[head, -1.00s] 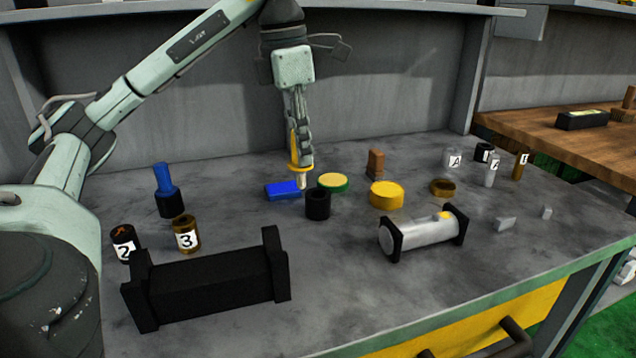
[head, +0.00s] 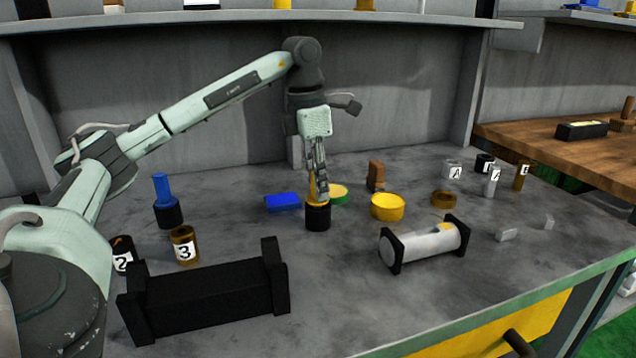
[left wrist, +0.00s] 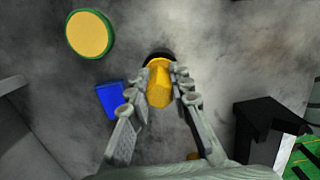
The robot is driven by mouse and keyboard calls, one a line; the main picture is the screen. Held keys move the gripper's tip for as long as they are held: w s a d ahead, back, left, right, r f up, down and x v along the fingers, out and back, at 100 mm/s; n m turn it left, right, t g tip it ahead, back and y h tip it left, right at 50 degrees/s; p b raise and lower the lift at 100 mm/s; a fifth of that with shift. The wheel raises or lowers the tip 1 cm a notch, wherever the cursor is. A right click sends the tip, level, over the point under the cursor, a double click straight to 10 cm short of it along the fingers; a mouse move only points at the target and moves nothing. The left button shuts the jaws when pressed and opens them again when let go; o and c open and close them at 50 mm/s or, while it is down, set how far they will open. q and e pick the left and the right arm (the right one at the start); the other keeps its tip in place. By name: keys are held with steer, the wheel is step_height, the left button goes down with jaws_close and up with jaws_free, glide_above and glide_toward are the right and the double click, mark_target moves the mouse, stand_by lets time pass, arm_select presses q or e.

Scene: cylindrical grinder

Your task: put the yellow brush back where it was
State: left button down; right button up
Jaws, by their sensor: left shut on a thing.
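The yellow brush (head: 313,190) is upright in my left gripper (head: 318,192), which is shut on it. The left wrist view shows the yellow brush (left wrist: 159,84) between the two fingers of the left gripper (left wrist: 160,90). Its lower end is at the black cup-shaped holder (head: 318,217), which stands on the grey bench. The holder's dark rim (left wrist: 158,54) shows just beyond the brush in the wrist view. How deep the brush sits in the holder cannot be told. My right gripper is not in view.
A blue block (head: 283,201), a green-and-yellow disc (head: 338,193) and a yellow round tin (head: 387,207) stand close around the holder. A blue brush in a black holder (head: 168,214) is at left. A black stand (head: 215,292) and a grey cylinder (head: 422,246) lie in front.

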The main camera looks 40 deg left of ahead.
arm_select(q)
steer(key=shift+f, duration=0.1)
steer(key=shift+f, duration=0.4)
steer(key=c, duration=1.4)
jaws_free()
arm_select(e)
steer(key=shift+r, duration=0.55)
arm_select(q)
steer(key=shift+r, duration=0.15)
